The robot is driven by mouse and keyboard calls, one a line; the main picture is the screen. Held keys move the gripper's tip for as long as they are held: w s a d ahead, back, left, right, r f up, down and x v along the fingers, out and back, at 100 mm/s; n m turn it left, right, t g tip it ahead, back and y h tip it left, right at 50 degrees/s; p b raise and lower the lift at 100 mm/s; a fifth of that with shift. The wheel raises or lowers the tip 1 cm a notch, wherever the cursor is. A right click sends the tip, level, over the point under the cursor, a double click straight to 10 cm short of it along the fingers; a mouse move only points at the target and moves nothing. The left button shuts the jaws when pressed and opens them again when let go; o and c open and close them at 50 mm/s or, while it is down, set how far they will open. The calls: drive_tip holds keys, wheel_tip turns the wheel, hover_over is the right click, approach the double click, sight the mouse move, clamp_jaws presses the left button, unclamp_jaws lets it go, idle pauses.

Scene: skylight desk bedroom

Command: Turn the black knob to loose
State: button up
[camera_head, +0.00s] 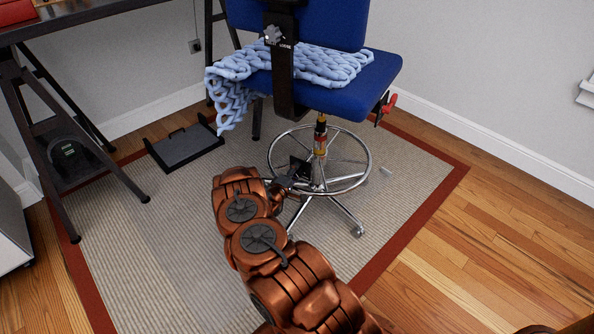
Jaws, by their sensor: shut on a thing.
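The blue office chair (345,85) stands on the rug. A dark grey knob (273,35) sits on the black upright bar behind its seat, with small white lettering beside it. I cannot tell whether this is the task's black knob. My gripper (306,174) is low at the chair's column, by the chrome foot ring (359,181), well below that knob. It is shut on a small part near the ring's hub. The fingers and dark parts there overlap, so the held part is mostly hidden and I cannot make out its shape.
A light blue knitted blanket (300,66) lies over the seat and hangs at the left. A red-handled lever (387,103) sticks out at the seat's right. A black footrest (185,146) and a dark desk (75,17) are left. The rug and wood floor at right are mostly clear.

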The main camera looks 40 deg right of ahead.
drive_tip(key=shift+n, duration=1.9)
drive_tip(key=o, duration=1.2)
drive_tip(key=shift+c, duration=0.2)
drive_tip(key=shift+f, duration=0.1)
drive_tip(key=v, duration=1.2)
